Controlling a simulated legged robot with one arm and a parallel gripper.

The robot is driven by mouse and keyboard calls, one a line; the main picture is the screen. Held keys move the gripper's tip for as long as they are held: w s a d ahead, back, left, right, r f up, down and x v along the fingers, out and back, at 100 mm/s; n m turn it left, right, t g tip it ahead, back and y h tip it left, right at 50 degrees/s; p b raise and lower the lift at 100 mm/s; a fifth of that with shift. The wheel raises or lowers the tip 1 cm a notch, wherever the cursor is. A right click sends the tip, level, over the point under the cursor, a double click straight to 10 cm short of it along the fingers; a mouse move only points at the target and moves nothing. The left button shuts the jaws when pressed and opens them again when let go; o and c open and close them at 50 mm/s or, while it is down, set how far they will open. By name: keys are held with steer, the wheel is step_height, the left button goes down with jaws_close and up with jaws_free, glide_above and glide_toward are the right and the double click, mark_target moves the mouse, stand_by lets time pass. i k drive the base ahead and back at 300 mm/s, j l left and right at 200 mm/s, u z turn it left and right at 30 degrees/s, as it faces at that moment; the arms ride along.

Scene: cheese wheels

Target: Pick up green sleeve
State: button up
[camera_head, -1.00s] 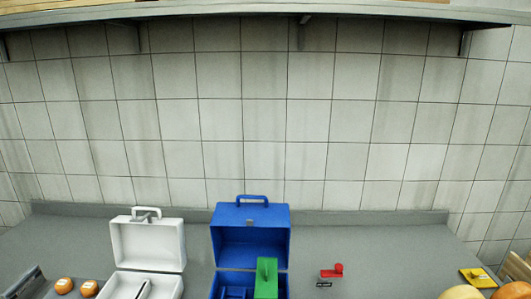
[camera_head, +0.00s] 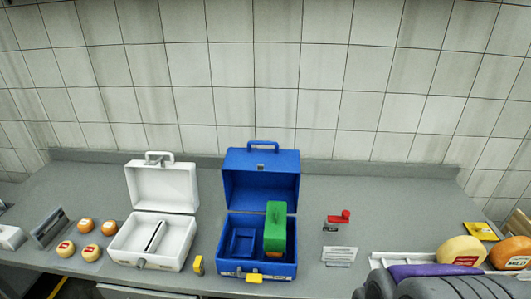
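The green sleeve (camera_head: 275,229) stands upright in the right part of the open blue case (camera_head: 229,271), which sits on the grey counter. Its lower part is inside the case and partly hidden by the front wall. A yellow latch hangs at the case's front. My gripper is not clearly visible; a dark and purple arm-like shape (camera_head: 435,283) shows at the bottom right, well apart from the sleeve.
An open white case (camera_head: 185,258) stands left of the blue one. Several small orange and yellow cheeses (camera_head: 87,226) lie further left. A red item (camera_head: 339,217) and a label card (camera_head: 340,254) lie right of the blue case. Larger cheese wheels (camera_head: 462,251) are at the right.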

mark_target(274, 234)
steer(key=k+j+u, duration=0.15)
steer(key=j, duration=0.55)
steer(key=k+j+u, duration=0.1)
steer(key=j, duration=0.65)
steer(key=j+u, duration=0.15)
steer(key=j, duration=0.55)
steer(key=k, duration=0.05)
